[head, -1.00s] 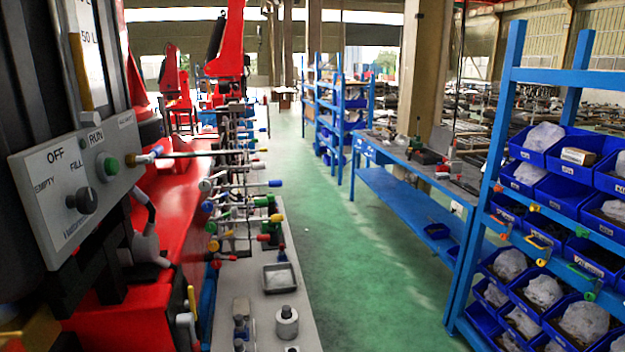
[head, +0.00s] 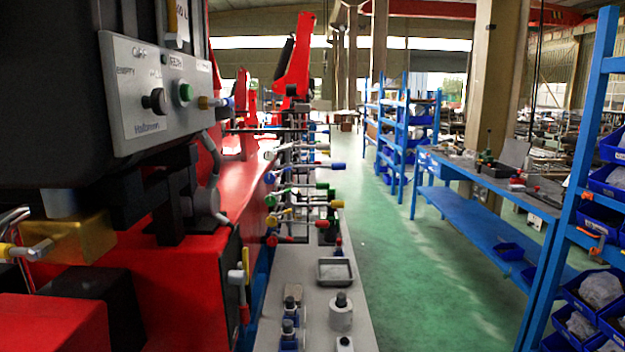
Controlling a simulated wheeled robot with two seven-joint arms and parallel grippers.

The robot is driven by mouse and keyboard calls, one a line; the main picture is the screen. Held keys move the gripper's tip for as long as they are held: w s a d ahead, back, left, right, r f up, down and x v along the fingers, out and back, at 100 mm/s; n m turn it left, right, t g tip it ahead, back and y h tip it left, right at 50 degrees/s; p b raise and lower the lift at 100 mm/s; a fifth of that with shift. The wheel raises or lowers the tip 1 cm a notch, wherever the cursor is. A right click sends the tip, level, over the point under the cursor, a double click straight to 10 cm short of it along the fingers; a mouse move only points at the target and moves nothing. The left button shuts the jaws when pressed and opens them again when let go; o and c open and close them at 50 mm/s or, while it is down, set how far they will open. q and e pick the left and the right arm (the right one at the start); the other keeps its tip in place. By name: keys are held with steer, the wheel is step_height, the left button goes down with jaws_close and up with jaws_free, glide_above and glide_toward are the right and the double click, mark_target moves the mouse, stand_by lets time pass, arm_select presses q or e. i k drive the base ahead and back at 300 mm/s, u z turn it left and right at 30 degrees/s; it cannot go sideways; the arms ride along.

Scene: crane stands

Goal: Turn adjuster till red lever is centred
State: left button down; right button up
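Several levers with coloured ends stand along the red machine and above the grey bench. Low in this group is a red-ended lever (head: 279,240); whether it is centred cannot be told. Another lever, upright with a red lower tip (head: 244,312), is on the near side of the red machine. I cannot tell which is the task's red lever. No part is clearly recognisable as the adjuster; a round grey knobbed piece (head: 341,312) and blue-and-metal fittings (head: 289,334) stand on the near bench. Neither of my grippers is in view.
A control panel (head: 158,88) with a black knob and green button is at upper left. A brass block (head: 68,241) sits below it. A grey tray (head: 335,271) lies on the bench. Blue shelving stands right; the green aisle (head: 415,265) is clear.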

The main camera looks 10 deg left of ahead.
mark_target(272, 241)
steer(key=k, duration=1.25)
steer(key=z, duration=0.6)
steer(key=i, duration=2)
steer(key=u, duration=1.15)
steer(key=i, duration=0.3)
steer(key=u, duration=0.35)
